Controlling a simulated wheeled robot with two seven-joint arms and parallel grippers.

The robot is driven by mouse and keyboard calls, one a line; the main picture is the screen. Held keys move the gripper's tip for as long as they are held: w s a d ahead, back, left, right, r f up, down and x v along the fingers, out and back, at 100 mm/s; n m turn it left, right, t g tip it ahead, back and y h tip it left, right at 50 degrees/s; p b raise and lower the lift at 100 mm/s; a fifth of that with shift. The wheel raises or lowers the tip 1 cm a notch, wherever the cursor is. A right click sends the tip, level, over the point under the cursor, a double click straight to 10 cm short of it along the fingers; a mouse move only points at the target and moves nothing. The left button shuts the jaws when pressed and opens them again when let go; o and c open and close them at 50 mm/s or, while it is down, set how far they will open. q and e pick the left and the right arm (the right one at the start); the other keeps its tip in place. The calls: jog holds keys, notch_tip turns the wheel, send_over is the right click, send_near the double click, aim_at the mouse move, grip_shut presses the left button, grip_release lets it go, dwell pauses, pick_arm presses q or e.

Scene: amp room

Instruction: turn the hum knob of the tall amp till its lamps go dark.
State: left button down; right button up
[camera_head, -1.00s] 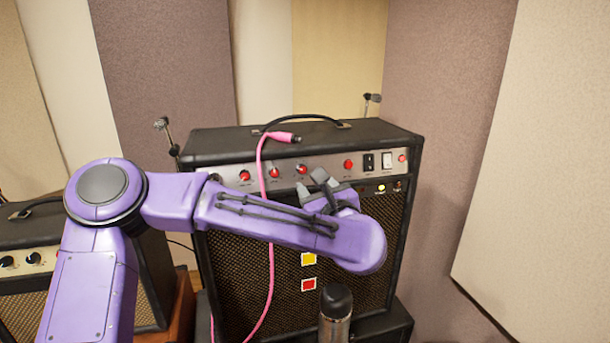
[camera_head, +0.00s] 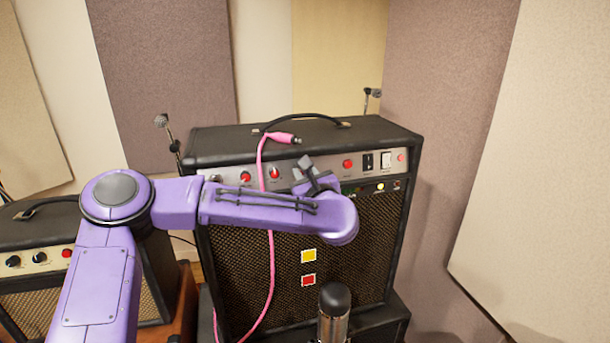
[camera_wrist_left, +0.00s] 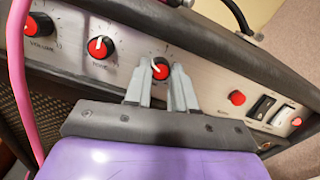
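The tall amp (camera_head: 292,285) stands in the middle of the head view, with a silver panel of red-capped knobs along its upper front. My left gripper (camera_head: 308,168) is at the panel. In the left wrist view its two grey fingers (camera_wrist_left: 163,80) stand apart on either side of a red-capped knob (camera_wrist_left: 160,69), the third from the left; contact cannot be told. The knob's label is mostly hidden. The two knobs to its left are marked volume (camera_wrist_left: 38,25) and tone (camera_wrist_left: 100,47). A yellow-white lamp (camera_head: 380,187) glows below the panel. My right gripper is not in view.
A pink cable (camera_head: 270,235) hangs down the amp's front, its plug (camera_head: 280,137) on the top edge. A dark-topped microphone (camera_head: 335,299) stands in front. A smaller amp (camera_head: 40,261) is at left. Switches (camera_head: 385,160) sit at the panel's right.

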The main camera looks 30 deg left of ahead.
pick_arm(q)
jog(key=m+b, duration=0.2)
jog(key=shift+f+m, duration=0.2)
jog(key=shift+m, duration=0.1)
jog(key=shift+r+m+t+h, duration=0.2)
jog(key=shift+m+t+h, duration=0.25)
jog(key=shift+m, duration=0.75)
jog(key=c, duration=0.9)
grip_release()
jog(key=shift+s, duration=0.1)
jog(key=shift+c, duration=0.2)
jog(key=shift+d, duration=0.1)
jog(key=b+v, duration=0.4)
jog(key=v, duration=0.6)
jog(key=shift+s, duration=0.2)
